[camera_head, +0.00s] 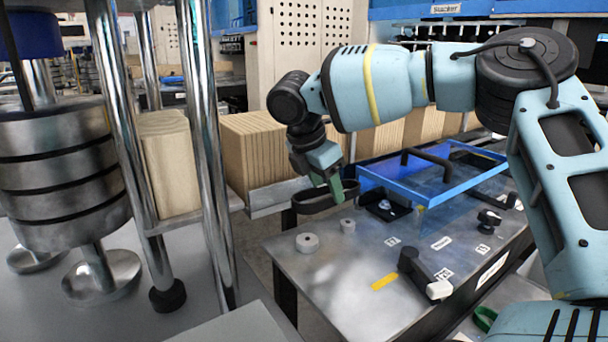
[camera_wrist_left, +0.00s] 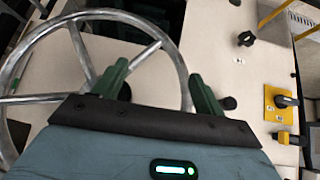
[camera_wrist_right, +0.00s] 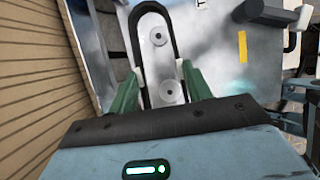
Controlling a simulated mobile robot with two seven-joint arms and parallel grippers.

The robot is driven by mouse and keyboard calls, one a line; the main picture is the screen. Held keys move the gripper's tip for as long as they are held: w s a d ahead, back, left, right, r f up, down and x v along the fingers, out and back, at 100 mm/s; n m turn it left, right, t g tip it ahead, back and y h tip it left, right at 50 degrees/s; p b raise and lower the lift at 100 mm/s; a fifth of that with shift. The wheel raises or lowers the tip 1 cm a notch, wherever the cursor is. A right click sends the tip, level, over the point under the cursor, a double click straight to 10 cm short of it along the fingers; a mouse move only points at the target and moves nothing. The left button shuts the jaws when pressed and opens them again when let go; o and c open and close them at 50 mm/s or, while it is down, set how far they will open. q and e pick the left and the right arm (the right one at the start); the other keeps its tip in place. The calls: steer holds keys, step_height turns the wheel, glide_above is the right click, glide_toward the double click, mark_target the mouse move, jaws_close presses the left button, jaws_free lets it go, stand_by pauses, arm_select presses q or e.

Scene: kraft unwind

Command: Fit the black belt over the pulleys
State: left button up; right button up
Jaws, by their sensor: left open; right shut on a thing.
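My right gripper (camera_head: 338,190) points down and is shut on the black belt (camera_head: 318,204), a thin oval loop held level in the air. In the head view the belt appears above the two grey pulleys, the near-left one (camera_head: 307,243) and the far-right one (camera_head: 347,226), apart from both. In the right wrist view both pulleys show inside the outline of the belt (camera_wrist_right: 154,8), between the fingers (camera_wrist_right: 158,82); the near end of the loop is hidden. My left gripper (camera_wrist_left: 160,83) is open and empty in the left wrist view and is outside the head view.
The pulleys stand on a grey metal plate (camera_head: 345,282). A blue clear-topped guard (camera_head: 432,180) and a black handle with a white end (camera_head: 425,275) are to the right. Wooden blocks (camera_head: 252,150) stand behind. A spoked handwheel (camera_wrist_left: 95,15) lies beyond my left gripper.

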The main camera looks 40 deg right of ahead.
steer(key=shift+s+f+b, duration=0.1)
steer(key=shift+f+b, duration=0.25)
steer(key=shift+f, duration=1.2)
steer(key=shift+f+b, duration=0.4)
steer(key=shift+f, duration=1.35)
arm_select(q)
steer(key=shift+s+d+f+b, duration=0.15)
steer(key=shift+s+f, duration=0.2)
steer(key=shift+f, duration=0.3)
steer(key=shift+s+a+f+b, duration=0.15)
steer(key=shift+s+f, duration=0.2)
steer(key=shift+f, duration=0.25)
arm_select(e)
steer(key=shift+f, duration=0.75)
arm_select(q)
steer(key=shift+s+d+f, duration=0.15)
steer(key=shift+f, duration=0.05)
arm_select(e)
steer(key=shift+f, duration=0.35)
steer(key=o, duration=1.1)
steer(key=shift+c, duration=0.2)
arm_select(q)
steer(key=shift+g, duration=0.3)
